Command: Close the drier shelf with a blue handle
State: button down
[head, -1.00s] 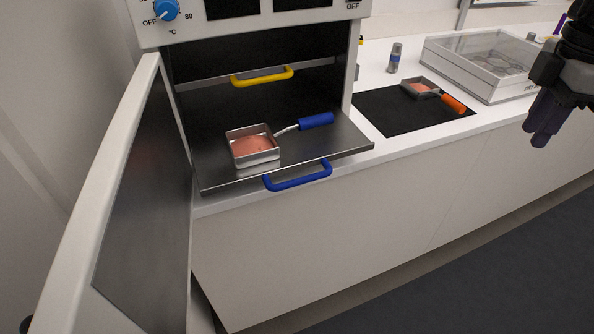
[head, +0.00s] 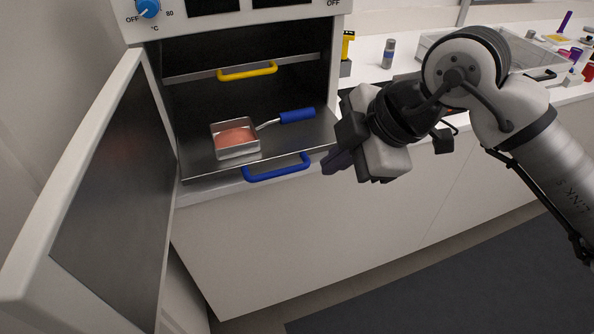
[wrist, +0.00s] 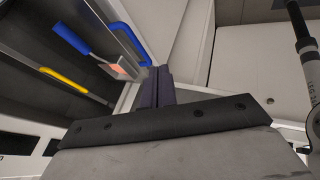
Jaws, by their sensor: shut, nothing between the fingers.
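The drier shelf (head: 195,166) with the blue handle (head: 277,169) is pulled out of the drier. A metal pan (head: 236,150) with pinkish contents and a blue grip (head: 297,115) sits on it. My gripper (head: 337,162) is shut and empty, just right of the blue handle and apart from it in the head view. In the wrist view, the shut fingers (wrist: 155,86) point toward the shelf, with the blue handle (wrist: 130,44) just beyond and left of them.
An upper shelf with a yellow handle (head: 247,71) is pushed in. The drier door (head: 110,190) stands open at the left. A grey-capped jar (head: 388,54) stands on the white counter at the right. The floor in front is clear.

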aim_at(268, 129)
jog(key=w+r+p+x, duration=0.1)
jog(key=w+p+x, duration=0.1)
jog(key=x, duration=1)
jog(key=shift+w+a+p, duration=0.2)
jog(key=shift+w+p, duration=0.3)
jog(key=shift+p, duration=0.3)
jog(key=shift+f, duration=0.1)
jog(key=shift+w+a+f+b, duration=0.1)
jog(key=shift+w+a+b, duration=0.1)
jog(key=shift+w+b, duration=0.35)
jog(key=w+a+b, duration=0.1)
jog(key=w+b, duration=0.1)
jog(key=w, duration=0.3)
jog(key=w+a+b, duration=0.2)
jog(key=w, duration=0.2)
jog(key=w+a+b, duration=0.1)
jog(key=w+b, duration=0.1)
jog(key=w, duration=0.3)
jog(key=shift+w+a, duration=0.4)
jog(key=shift+s+d, duration=0.1)
jog(key=shift+d, duration=0.05)
